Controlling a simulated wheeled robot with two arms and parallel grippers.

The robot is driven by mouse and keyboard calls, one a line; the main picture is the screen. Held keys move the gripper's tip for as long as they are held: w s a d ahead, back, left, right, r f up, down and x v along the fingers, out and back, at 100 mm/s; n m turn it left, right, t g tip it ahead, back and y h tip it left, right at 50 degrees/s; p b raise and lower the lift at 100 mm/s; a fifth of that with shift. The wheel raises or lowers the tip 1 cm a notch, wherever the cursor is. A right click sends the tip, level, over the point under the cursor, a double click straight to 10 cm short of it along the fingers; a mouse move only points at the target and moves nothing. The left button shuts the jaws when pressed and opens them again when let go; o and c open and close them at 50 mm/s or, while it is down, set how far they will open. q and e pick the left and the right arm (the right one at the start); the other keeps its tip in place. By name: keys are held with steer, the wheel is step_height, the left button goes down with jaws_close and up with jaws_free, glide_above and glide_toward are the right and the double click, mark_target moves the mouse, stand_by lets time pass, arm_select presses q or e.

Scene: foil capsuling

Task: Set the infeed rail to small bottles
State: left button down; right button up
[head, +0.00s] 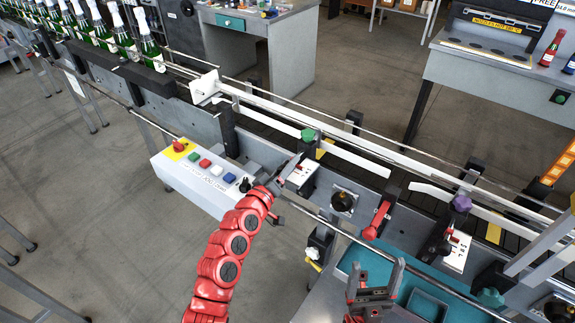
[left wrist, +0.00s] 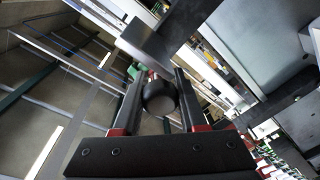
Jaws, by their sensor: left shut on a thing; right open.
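The infeed rail (head: 370,163) runs along the conveyor's near side from upper left to lower right. A white marked plate (head: 302,176) sits on the machine's front below a green knob (head: 307,135). My left gripper (head: 281,186) is at this plate's left edge. In the left wrist view, its two fingers are shut on a round black knob (left wrist: 160,97), with a grey block beyond it. A second marked plate (head: 458,251) with a black lever stands further right, below a purple knob (head: 461,203). My right gripper (head: 373,283) is open and empty near the teal tray.
A control box (head: 205,178) with coloured buttons is left of my left gripper. A red lever (head: 376,220) stands between the two plates. Green bottles (head: 103,35) stand at the upper left. A teal tray (head: 362,256) lies at the lower right.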

arm_select(q)
steer(key=shift+f, duration=0.15)
stand_by(0.3)
steer(key=shift+w+d+b, duration=0.2)
steer(key=shift+w+b, duration=0.2)
steer(key=shift+b, duration=0.35)
steer(key=shift+w+d, duration=0.1)
steer(key=shift+c, duration=2.4)
jaws_free()
steer(key=b+v, duration=0.4)
steer(key=v, duration=1.3)
steer(key=shift+b, duration=0.3)
